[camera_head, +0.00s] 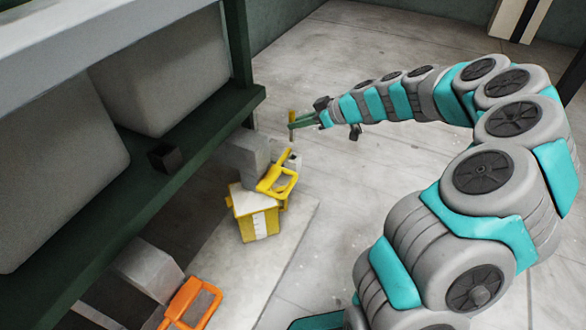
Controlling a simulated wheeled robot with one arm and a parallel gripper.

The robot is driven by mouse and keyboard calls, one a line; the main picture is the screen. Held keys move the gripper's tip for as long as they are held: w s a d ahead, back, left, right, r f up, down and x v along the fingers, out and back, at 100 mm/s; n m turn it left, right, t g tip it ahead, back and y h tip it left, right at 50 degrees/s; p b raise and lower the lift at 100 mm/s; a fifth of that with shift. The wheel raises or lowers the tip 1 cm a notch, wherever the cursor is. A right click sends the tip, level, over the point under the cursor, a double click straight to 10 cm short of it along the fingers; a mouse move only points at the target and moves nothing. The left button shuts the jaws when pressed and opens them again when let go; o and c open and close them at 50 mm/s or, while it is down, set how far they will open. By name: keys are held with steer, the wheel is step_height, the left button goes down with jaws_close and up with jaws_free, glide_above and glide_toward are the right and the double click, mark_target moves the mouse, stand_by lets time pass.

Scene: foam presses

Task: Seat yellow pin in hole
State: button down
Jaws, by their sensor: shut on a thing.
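My gripper (299,122) is shut on a thin, upright yellow pin (291,132). The pin is small in the head view, and the green fingers cross its middle. Its lower end is above a small pale block with a dark spot (295,160), beside a yellow loop handle (279,181). I cannot tell whether the dark spot is the hole or how far the pin is above it. A yellow box with a white stripe (243,230) stands in front of the handle.
A green shelf (205,135) with large grey foam blocks (175,75) and a small dark box (165,156) fills the left. A grey block (242,157) stands beside the yellow handle. An orange handle (208,306) is at the lower front. The floor behind is clear.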

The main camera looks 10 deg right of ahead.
glide_toward(290, 152)
steer(key=x, duration=0.6)
steer(key=shift+w+a, duration=0.1)
steer(key=shift+f+b, duration=0.15)
steer(key=shift+b, duration=0.2)
steer(key=c, duration=0.8)
jaws_free()
steer(key=shift+c, duration=0.2)
